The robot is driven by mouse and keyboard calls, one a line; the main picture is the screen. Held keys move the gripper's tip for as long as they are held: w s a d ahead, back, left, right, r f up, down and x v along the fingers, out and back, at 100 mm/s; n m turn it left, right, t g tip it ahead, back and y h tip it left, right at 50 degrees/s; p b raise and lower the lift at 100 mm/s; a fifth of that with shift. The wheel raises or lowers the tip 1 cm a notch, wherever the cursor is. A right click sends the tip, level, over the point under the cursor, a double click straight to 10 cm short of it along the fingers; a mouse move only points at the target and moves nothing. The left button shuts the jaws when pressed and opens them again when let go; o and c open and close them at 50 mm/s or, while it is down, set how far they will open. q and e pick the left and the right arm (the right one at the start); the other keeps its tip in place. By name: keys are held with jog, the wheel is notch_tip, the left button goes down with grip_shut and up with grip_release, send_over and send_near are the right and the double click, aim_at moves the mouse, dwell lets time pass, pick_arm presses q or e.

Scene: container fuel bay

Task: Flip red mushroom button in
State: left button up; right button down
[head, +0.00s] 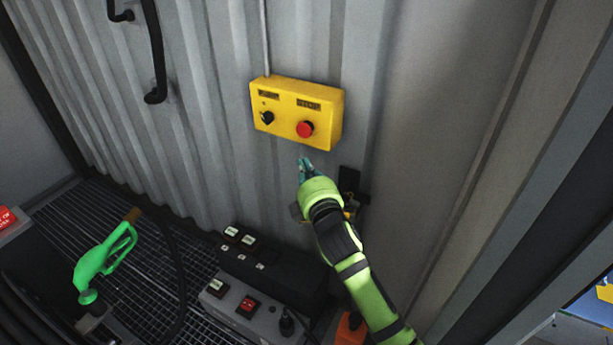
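A red mushroom button (305,129) sits on the lower right of the front of a yellow control box (321,119) on the corrugated wall. A black rotary knob (267,117) is to its left on the same box. My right gripper (304,162) is just below the box, under the red button and apart from it in the picture. Its teal fingers point up towards the button. They look close together, but the view is too small to tell if they are open or shut. My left gripper is not in view.
A green fuel nozzle (103,262) stands at the lower left. A black handle (156,55) is on the wall at upper left. The wall around the yellow box is mostly clear.

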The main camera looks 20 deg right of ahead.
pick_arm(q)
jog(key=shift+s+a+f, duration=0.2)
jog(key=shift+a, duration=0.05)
pick_arm(e)
jog(key=shift+s+a+r, duration=0.15)
jog(key=shift+s+a, duration=0.05)
jog(key=shift+s, duration=0.45)
jog(key=shift+s+a+r, duration=0.1)
jog(key=shift+s+a, duration=0.1)
jog(key=shift+s, duration=0.4)
